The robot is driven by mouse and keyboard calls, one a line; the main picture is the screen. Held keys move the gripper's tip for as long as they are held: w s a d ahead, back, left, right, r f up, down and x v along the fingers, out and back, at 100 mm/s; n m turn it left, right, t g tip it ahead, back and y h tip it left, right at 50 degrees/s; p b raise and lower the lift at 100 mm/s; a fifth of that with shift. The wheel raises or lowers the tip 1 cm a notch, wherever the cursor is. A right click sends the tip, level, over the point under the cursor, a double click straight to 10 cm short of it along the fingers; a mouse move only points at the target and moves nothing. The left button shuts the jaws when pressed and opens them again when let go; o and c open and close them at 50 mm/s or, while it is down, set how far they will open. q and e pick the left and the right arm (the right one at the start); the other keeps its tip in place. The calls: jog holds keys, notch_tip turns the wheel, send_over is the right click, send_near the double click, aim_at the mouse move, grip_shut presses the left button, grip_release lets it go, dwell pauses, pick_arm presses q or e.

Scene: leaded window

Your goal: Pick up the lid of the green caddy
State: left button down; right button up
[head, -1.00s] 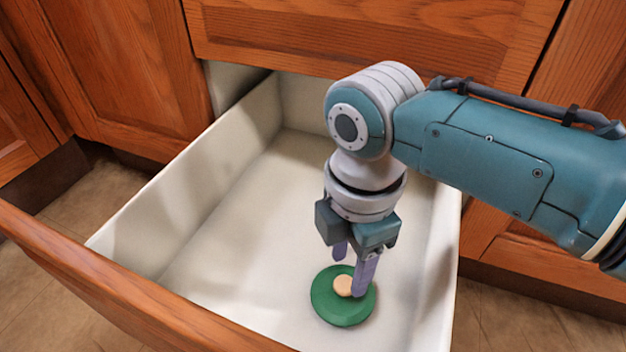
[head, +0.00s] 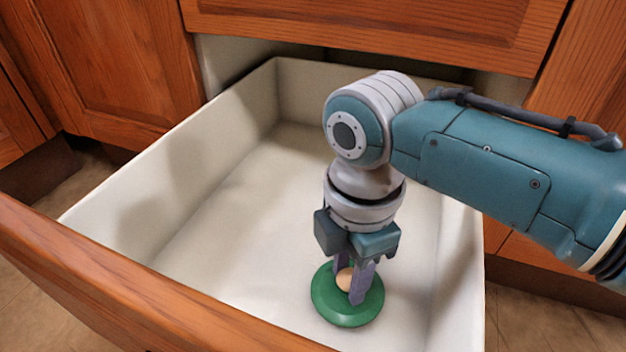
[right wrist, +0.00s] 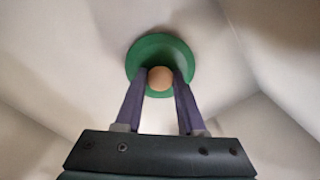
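The lid (head: 330,308) is a round green disc with a pale tan knob at its centre. It is inside the open drawer, near its front right. My right gripper (head: 350,287) points down over it, with its two purple fingers on either side of the knob. In the right wrist view the fingers close against both sides of the knob (right wrist: 160,78), and no gap shows. The green rim of the lid (right wrist: 160,43) shows around the fingertips. I cannot tell whether the lid touches the drawer floor. No caddy body shows. My left gripper is out of view.
The cream drawer (head: 240,215) is otherwise empty, with wide bare floor left of and behind the lid. Its walls and wooden front (head: 130,285) stand around my right gripper. Wooden cabinet doors (head: 100,60) rise behind and beside it.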

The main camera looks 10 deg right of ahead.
grip_shut()
